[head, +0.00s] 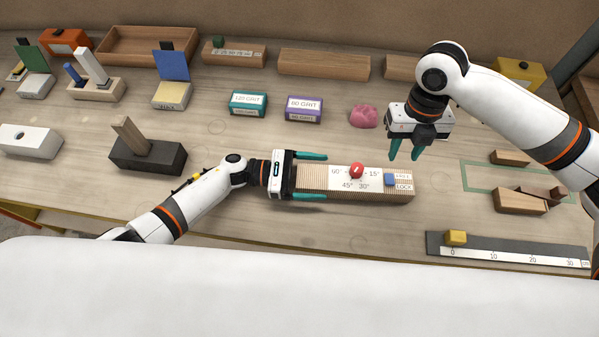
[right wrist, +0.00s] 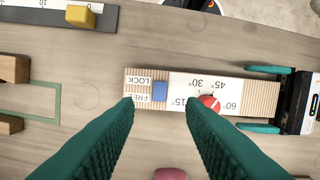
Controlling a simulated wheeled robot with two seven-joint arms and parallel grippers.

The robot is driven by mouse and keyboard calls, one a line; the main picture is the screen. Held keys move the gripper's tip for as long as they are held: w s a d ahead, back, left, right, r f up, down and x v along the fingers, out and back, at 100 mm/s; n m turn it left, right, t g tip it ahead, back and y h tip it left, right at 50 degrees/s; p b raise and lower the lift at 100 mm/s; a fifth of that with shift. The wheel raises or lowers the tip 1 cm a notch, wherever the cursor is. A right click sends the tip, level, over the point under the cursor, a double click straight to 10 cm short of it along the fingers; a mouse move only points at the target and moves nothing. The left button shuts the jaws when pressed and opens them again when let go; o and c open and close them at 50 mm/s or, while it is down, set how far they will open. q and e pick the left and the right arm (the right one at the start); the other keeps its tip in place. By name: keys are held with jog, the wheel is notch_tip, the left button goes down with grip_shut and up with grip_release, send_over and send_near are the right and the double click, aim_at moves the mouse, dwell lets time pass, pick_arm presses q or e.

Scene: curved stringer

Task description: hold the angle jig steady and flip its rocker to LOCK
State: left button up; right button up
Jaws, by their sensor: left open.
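The angle jig (head: 313,178) is a long wooden block with a white dial plate, lying near the bench's front edge. A red knob (head: 356,170) sits on the dial; its exact setting is unclear. The small blue rocker (head: 390,179) is beside the FREE and LOCK labels at the right end; its tilt is too small to tell. My left gripper (head: 325,177) is open, its fingers along both long sides of the jig's left end. My right gripper (head: 405,156) is open and empty above and behind the right end. In the right wrist view the rocker (right wrist: 160,91) shows between its fingertips.
A dark ruler (head: 510,252) with a yellow block (head: 456,237) lies front right. A pink lump (head: 364,116) and the 80 grit box (head: 304,108) stand behind the jig. Wooden pieces (head: 520,201) lie at right. Bare bench surrounds the jig's right end.

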pick_arm(q)
jog(key=shift+d, duration=0.35)
jog(key=c, duration=1.4)
jog(key=shift+c, duration=0.3)
pick_arm(e)
grip_shut()
jog(key=d+r+m+t+y, duration=0.1)
jog(key=d+r+m+y, duration=0.2)
jog(key=m, duration=1.6)
jog(key=shift+s+v, duration=0.25)
jog(key=shift+v, duration=0.95)
